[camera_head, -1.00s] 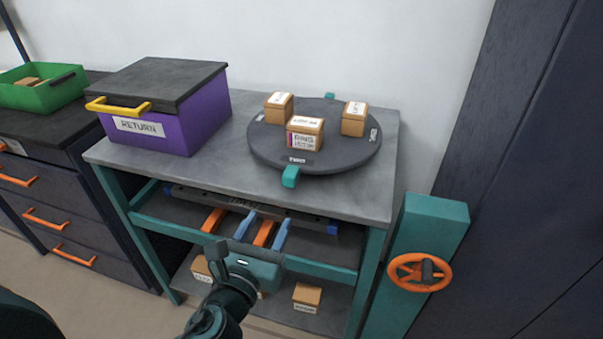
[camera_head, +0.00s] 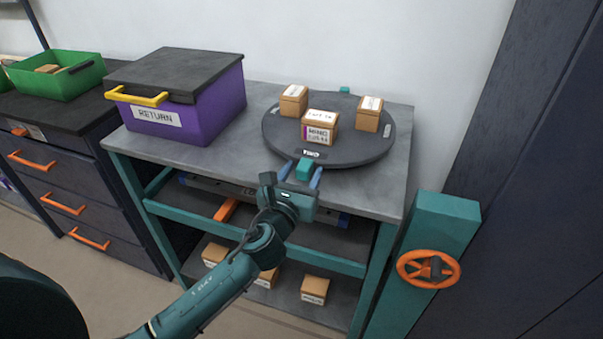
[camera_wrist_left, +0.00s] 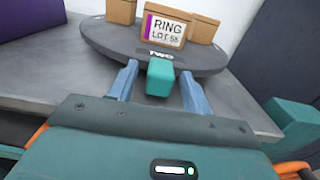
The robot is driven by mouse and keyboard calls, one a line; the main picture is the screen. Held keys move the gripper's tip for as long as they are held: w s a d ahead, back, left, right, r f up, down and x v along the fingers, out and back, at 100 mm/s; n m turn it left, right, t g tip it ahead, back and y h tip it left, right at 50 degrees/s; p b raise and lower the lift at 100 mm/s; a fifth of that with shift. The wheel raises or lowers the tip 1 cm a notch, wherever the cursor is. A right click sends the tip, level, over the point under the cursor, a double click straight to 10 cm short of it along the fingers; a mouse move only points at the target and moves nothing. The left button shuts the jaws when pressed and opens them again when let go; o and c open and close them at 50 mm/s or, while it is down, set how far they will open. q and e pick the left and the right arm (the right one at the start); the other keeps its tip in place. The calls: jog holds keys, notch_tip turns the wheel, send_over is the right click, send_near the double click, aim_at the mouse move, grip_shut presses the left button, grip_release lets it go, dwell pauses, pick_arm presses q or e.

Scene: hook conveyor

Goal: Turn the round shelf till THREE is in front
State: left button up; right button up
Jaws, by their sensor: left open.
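The round shelf (camera_head: 355,150) is a dark grey disc on the grey table, with several cardboard boxes on top. Its front label reads TWO in the left wrist view, above a teal tab (camera_head: 305,168) that sticks out of the near rim. A second teal tab (camera_head: 344,90) shows at the far rim. The box behind the TWO label (camera_wrist_left: 166,28) reads RING LOT 58. My left gripper (camera_head: 301,176) is open, its blue fingers on either side of the near tab. The tab (camera_wrist_left: 160,77) lies between the fingers in the left wrist view, with gaps beside it. My right gripper is not seen.
A purple RETURN box (camera_head: 215,105) with a dark lid and yellow handle stands left of the shelf. A teal post with an orange handwheel (camera_head: 428,269) stands right of the table. Small boxes (camera_head: 314,289) sit on the lower shelf.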

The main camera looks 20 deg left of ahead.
pick_arm(q)
grip_shut()
dwell(0.5)
